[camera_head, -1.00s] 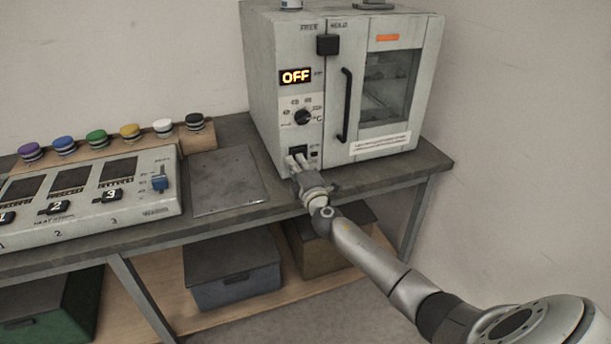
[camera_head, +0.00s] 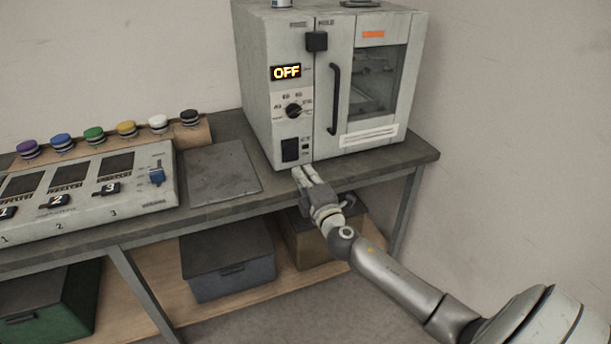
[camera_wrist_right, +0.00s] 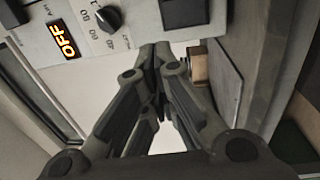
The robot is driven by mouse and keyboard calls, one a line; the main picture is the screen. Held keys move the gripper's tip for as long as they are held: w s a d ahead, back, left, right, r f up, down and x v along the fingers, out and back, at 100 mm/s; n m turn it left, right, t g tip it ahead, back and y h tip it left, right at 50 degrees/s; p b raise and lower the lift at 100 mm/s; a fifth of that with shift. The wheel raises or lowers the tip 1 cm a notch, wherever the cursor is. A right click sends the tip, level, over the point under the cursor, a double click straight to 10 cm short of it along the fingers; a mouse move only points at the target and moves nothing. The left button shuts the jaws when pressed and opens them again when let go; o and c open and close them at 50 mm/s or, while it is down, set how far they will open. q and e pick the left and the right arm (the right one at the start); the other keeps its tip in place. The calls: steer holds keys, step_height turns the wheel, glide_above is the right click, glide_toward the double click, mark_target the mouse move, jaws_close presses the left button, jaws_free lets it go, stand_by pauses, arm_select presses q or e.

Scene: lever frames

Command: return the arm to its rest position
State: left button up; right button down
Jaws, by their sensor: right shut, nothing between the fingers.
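My right gripper (camera_head: 304,174) is shut and empty. It is in front of the oven-like cabinet (camera_head: 265,130), by the bench's front edge and below the black rocker switch (camera_head: 290,149). A gap shows between its fingertips and the switch. In the right wrist view the shut fingers (camera_wrist_right: 158,52) point toward the cabinet's front panel, with the switch (camera_wrist_right: 184,12) just beyond them. The display (camera_head: 286,72) reads OFF. My right arm comes in from the lower right. My left gripper is not in view.
The bench (camera_head: 400,165) has a flat grey plate (camera_head: 222,173) left of the cabinet. Further left is a panel (camera_head: 90,195) with numbered slots and a row of coloured knobs behind it. Bins (camera_head: 230,266) stand on the shelf below. The floor in front at right is clear.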

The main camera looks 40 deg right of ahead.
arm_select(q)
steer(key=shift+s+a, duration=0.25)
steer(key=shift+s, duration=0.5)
arm_select(e)
steer(key=shift+s+a+r, duration=0.1)
steer(key=shift+s, duration=0.25)
